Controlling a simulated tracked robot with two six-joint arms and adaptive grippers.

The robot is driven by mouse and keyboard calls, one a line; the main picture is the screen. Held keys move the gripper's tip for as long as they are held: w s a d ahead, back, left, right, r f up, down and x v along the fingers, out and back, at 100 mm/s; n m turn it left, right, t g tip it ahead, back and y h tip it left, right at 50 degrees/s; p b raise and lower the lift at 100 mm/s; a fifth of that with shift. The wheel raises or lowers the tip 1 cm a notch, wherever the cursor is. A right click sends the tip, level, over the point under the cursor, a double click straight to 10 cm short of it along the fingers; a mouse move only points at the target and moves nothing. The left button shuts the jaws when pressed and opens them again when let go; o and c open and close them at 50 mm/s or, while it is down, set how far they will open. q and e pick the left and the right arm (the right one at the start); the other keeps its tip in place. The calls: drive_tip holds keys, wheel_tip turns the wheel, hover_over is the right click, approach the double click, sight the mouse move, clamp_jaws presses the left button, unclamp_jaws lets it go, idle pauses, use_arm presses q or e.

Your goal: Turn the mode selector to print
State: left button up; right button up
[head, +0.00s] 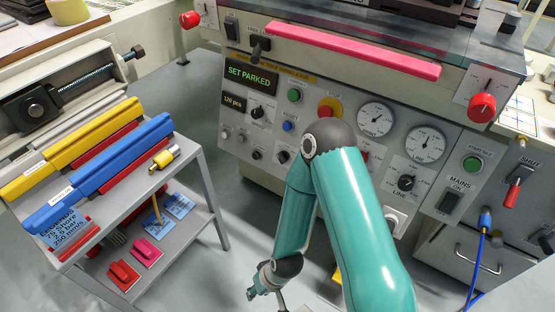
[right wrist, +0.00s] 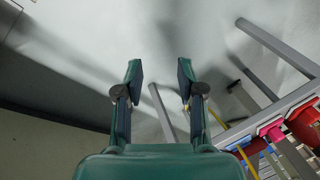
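The machine's grey control panel (head: 335,170) fills the middle of the head view. It has several black rotary knobs: one below the display (head: 257,112), one at the lower right (head: 407,183), and a black lever switch at the top (head: 260,46). Their labels are too small to tell which is the mode selector. The display (head: 250,76) reads "SET PARKED". My right gripper (head: 265,292) hangs low in front of the machine, well below the panel and apart from it. In the right wrist view it (right wrist: 159,72) is open and empty, over grey floor. My left gripper is not in view.
A grey cart (head: 205,190) at left holds yellow and blue squeegee-like bars (head: 110,170). A pink bar (head: 350,50) runs above the panel. My right arm covers part of the lower panel.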

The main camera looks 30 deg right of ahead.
drive_tip(key=w+d+r+t+h, duration=0.2)
drive_tip(key=w+r+t+h, duration=0.15)
drive_tip(key=w, duration=0.75)
drive_tip(key=m+h+p, duration=0.2)
drive_tip(key=h, duration=1.1)
approach(279, 159)
drive_tip(key=shift+t, duration=0.25)
drive_tip(key=b+x, duration=0.2)
drive_tip(key=x, duration=0.1)
drive_tip(key=b+x, duration=0.1)
drive_tip(key=x, duration=0.2)
drive_tip(key=b+x, duration=0.2)
drive_tip(key=x, duration=0.1)
drive_tip(key=shift+s+d+f+b, duration=0.15)
drive_tip(key=shift+d+f+b, duration=0.1)
drive_tip(key=shift+d+b, duration=0.05)
